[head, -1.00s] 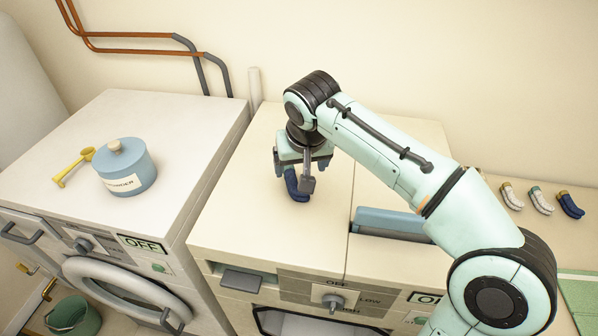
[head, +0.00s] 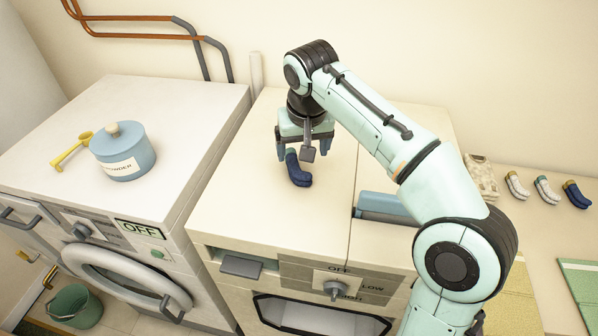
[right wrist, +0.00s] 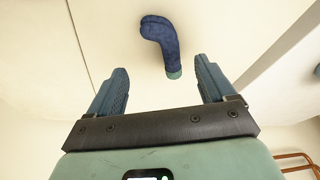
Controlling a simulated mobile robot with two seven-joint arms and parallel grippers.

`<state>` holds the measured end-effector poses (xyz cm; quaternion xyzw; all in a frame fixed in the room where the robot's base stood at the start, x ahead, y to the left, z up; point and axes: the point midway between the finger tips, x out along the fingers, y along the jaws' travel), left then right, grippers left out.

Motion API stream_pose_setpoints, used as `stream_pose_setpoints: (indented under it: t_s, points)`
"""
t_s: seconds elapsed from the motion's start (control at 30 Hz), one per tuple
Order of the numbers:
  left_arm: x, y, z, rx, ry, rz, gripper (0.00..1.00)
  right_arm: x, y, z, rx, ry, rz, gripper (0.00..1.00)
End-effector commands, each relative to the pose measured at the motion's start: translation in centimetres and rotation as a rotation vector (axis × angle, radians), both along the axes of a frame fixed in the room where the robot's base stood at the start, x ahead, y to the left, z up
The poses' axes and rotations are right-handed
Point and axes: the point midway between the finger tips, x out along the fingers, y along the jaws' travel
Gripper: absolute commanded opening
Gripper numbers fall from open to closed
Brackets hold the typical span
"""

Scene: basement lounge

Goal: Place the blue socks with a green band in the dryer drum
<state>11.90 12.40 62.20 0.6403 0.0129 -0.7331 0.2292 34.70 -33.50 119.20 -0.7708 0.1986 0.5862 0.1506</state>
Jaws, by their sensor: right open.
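The blue socks (head: 298,170) lie on the cream top of the middle machine. In the right wrist view the blue socks (right wrist: 160,42) show a green-teal band at the end nearest the gripper. My right gripper (head: 306,150) is above and just behind them in the head view, open and empty. In the right wrist view the open fingers (right wrist: 161,68) stand either side of the banded end, apart from it. The middle machine, apparently the dryer (head: 230,215), has a front opening (head: 318,316) only partly in view; its drum is not clearly seen. My left gripper is not in view.
A washer (head: 60,110) stands left with a blue powder pot (head: 124,158) and yellow scoop (head: 72,148) on it. A blue item (head: 385,205) sits by my forearm. More socks (head: 545,190), some white and one dark blue with a yellow band, lie right. A green bucket (head: 75,306) stands below.

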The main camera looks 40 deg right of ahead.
Motion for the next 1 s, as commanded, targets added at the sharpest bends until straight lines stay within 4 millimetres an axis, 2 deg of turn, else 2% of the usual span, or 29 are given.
stream_pose_setpoints:
  t_s: [0.03, 0.23, 0.5, 0.8, 0.83, 1.0]
  points:
    - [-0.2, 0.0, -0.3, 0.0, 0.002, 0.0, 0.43, 0.1, -0.1, -0.7, 0.0, 0.002, 0.0, 0.83]
    - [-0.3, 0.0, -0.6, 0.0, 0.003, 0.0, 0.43, 0.5, -0.2, -1.9, 0.001, 0.001, -0.001, 0.83]
    - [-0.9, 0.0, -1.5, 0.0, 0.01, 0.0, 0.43, 1.5, -0.4, -5.7, 0.0, 0.001, 0.0, 0.83]
    - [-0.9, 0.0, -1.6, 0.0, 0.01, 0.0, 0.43, 1.7, -0.5, -6.2, 0.001, -0.003, 0.001, 0.83]
    - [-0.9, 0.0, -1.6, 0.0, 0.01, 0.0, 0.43, 1.7, -0.5, -6.2, 0.001, -0.003, 0.001, 0.8]
    - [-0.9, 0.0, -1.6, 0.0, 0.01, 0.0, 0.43, 1.7, -0.5, -6.2, 0.001, -0.002, 0.001, 0.26]
